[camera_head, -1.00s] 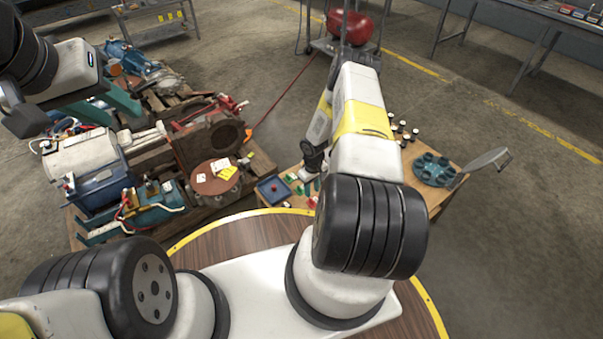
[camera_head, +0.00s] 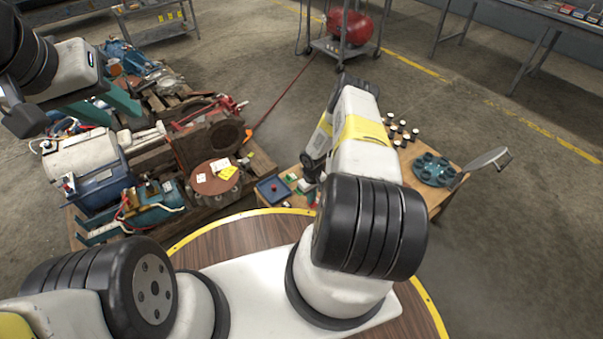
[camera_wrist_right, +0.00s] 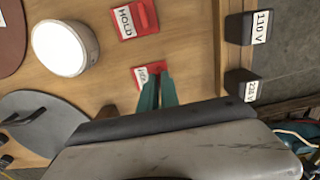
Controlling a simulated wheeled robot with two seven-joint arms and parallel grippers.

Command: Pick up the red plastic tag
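A small red plastic tag (camera_wrist_right: 141,73) with a white label lies flat on the wooden table in the right wrist view. My right gripper (camera_wrist_right: 157,79) has its two teal fingertips over the tag, close together with a narrow dark gap; they hide part of it. Whether they grip it cannot be told. A second red tag (camera_wrist_right: 126,31), reading HOLD, lies beyond it. In the head view my right arm hides the right gripper. My left gripper (camera_head: 107,108) is over the pallet at the left, its teal fingers apart, seemingly empty.
A white round piece (camera_wrist_right: 65,48) stands left of the tags. Black blocks marked 110 V (camera_wrist_right: 239,27) and 220 V (camera_wrist_right: 238,83) stand at the right. On the table are a blue tray (camera_head: 262,194) and a teal round holder (camera_head: 448,178). A loaded pallet (camera_head: 263,161) stands left.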

